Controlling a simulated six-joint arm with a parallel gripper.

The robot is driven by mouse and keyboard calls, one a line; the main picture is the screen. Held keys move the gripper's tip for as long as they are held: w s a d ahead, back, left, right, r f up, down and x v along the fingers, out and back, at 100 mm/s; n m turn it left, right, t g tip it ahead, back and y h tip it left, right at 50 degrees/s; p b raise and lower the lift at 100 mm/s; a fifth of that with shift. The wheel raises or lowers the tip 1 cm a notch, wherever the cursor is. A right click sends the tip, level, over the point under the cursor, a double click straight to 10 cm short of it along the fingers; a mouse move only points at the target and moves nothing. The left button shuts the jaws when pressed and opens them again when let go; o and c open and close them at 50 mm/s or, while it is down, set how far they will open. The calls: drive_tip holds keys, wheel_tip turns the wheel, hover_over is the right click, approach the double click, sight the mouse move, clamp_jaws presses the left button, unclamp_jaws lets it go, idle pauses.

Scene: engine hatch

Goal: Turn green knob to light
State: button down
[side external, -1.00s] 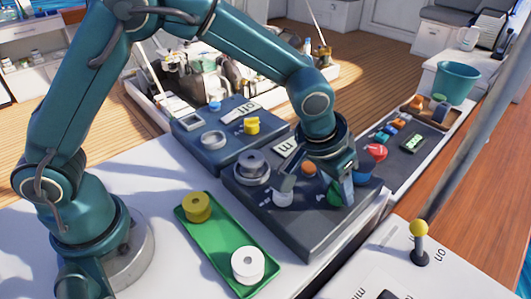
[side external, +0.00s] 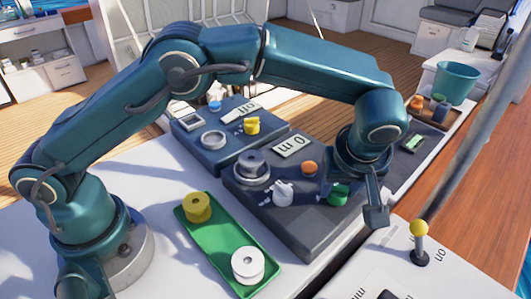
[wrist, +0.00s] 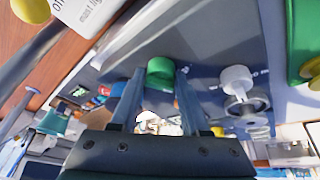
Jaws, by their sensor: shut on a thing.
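The green knob (side external: 338,194) sits on the front dark panel (side external: 300,228), near its right edge. It also shows in the wrist view (wrist: 160,71), between my fingertips. My gripper (side external: 347,199) is shut on the green knob, with one finger on each side of it. In the side view my wrist is over the panel's right edge and one finger sticks out past that edge. In the wrist view my gripper (wrist: 158,80) reaches forward to the knob. I cannot tell which setting the knob points to, and no lit lamp is clear.
A white knob (side external: 283,193), an orange button (side external: 310,168) and a grey round dial (side external: 251,166) share the panel. A green tray (side external: 213,243) with yellow and white spools lies to the left. A yellow-topped lever (side external: 419,229) stands close at the right. A blue panel (side external: 190,139) lies behind.

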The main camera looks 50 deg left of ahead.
sight(341, 189)
drive_tip(key=shift+n+g+y, duration=0.4)
drive_tip(key=shift+n, duration=1.2)
drive_tip(key=shift+c, duration=2.2)
unclamp_jaws()
drive_tip(key=shift+d, duration=0.1)
drive_tip(key=shift+v, duration=1.75)
drive_tip(key=shift+s+d+r, duration=0.15)
drive_tip(key=shift+s+r, duration=0.05)
drive_tip(key=shift+r, duration=0.5)
